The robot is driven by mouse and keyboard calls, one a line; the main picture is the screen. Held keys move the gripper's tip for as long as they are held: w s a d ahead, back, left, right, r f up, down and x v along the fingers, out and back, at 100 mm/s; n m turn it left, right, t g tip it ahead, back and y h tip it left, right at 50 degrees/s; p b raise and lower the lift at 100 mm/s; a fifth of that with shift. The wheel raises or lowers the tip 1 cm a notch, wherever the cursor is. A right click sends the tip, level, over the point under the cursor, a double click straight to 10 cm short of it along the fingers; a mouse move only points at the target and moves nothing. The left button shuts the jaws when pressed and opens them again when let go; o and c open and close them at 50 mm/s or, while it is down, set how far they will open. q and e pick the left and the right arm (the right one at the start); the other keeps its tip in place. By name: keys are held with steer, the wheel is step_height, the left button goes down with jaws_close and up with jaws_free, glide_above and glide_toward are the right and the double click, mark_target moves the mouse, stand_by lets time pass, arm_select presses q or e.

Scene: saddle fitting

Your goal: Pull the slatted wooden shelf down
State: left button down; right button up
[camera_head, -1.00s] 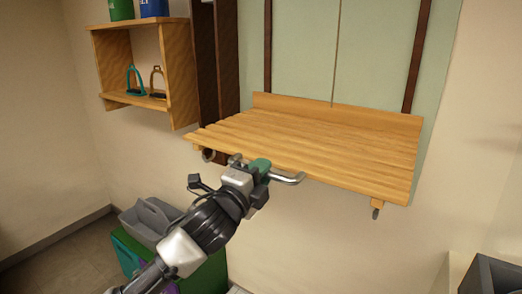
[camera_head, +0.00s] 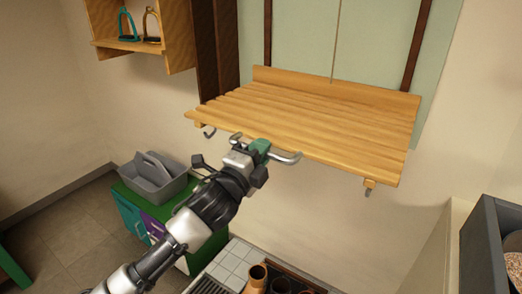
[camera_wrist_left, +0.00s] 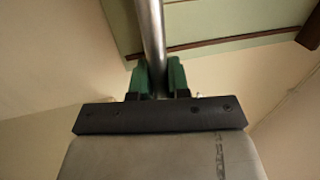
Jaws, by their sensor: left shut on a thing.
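The slatted wooden shelf (camera_head: 310,115) sticks out from the pale green wall panel, roughly level, with a raised board along its back. A metal bar handle (camera_head: 287,157) runs at its front edge. My left gripper (camera_head: 259,150) is shut on this bar, with its green fingertips around it. In the left wrist view the bar (camera_wrist_left: 152,30) passes between the green fingers of the gripper (camera_wrist_left: 159,77). The fingers hide part of the bar. My right gripper is not in view.
A small wooden wall shelf (camera_head: 130,52) with two stirrups hangs at upper left. Below stand a grey caddy (camera_head: 155,180) on a green cabinet (camera_head: 130,215) and brown pots (camera_head: 257,277) on a tiled surface. A grey bin (camera_head: 485,245) stands at right. Clear wall lies under the slatted shelf.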

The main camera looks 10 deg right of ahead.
arm_select(q)
steer(key=c, duration=1.2)
jaws_free()
steer(key=shift+f, duration=0.5)
steer(key=shift+o, duration=0.5)
steer(key=shift+r, duration=0.15)
steer(key=b+v, duration=0.1)
steer(key=v, duration=1)
steer(key=shift+w+d, duration=0.1)
